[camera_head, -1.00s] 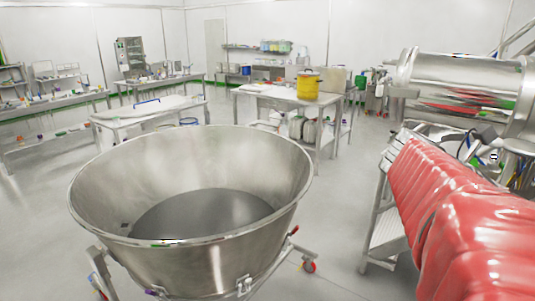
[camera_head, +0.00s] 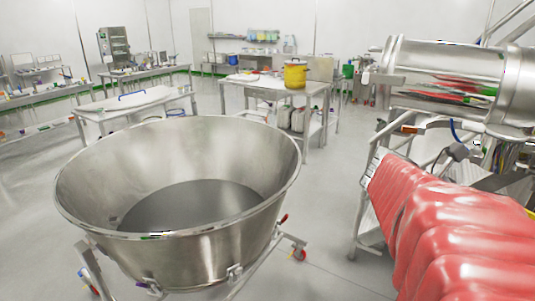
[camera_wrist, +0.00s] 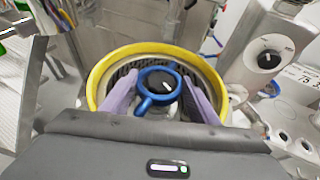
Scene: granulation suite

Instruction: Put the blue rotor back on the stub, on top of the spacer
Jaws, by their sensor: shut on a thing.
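In the wrist view, my gripper (camera_wrist: 161,82) has two purple fingers closed on the blue rotor (camera_wrist: 158,99). The rotor is a blue ring with a short arm towards the camera and a dark centre with a white mark. It shows inside or just above a round chamber with a yellow rim (camera_wrist: 101,72) and a dark ribbed inner wall. I cannot tell whether the rotor touches anything below. The stub and the spacer are not visible; the rotor covers the chamber's middle. My gripper does not show in the head view.
A grey housing with a black knob (camera_wrist: 268,59) stands close right of the chamber. In the head view, a large steel bowl (camera_head: 85,195) on a wheeled frame fills the left front. A steel cylinder (camera_head: 440,62) is at right. A yellow bucket (camera_head: 295,75) stands on a table behind.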

